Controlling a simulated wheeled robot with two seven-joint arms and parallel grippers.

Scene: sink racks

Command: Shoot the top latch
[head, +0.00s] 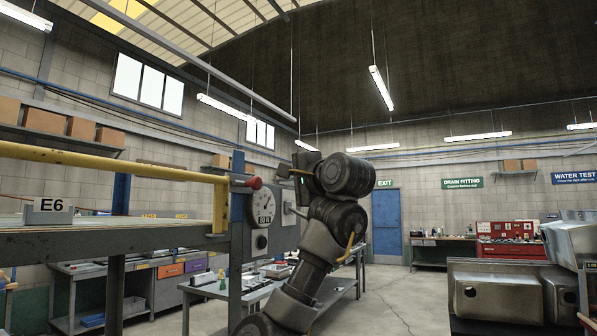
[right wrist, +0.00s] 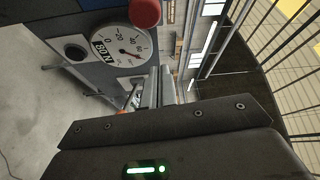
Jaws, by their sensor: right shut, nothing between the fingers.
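A round red knob (head: 254,182) on a short dark rod sits at the upper part of a grey-blue post (head: 236,240), beside the yellow rail's end; I take it for the top latch's handle. It also shows at the top edge of the right wrist view (right wrist: 145,12). A white dial gauge marked 80 N (head: 265,206) is just below and right of it. My right gripper (head: 283,172) is just right of the knob, apart from it. Its fingers (right wrist: 156,88) are together and empty in the right wrist view. My left gripper is not in view.
A yellow rail (head: 110,167) runs above a deck (head: 130,240) carrying an E6 sign (head: 48,211) at left. A workbench (head: 340,285) stands behind my right arm. Steel sinks (head: 500,292) stand at right. Open floor (head: 400,300) lies between.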

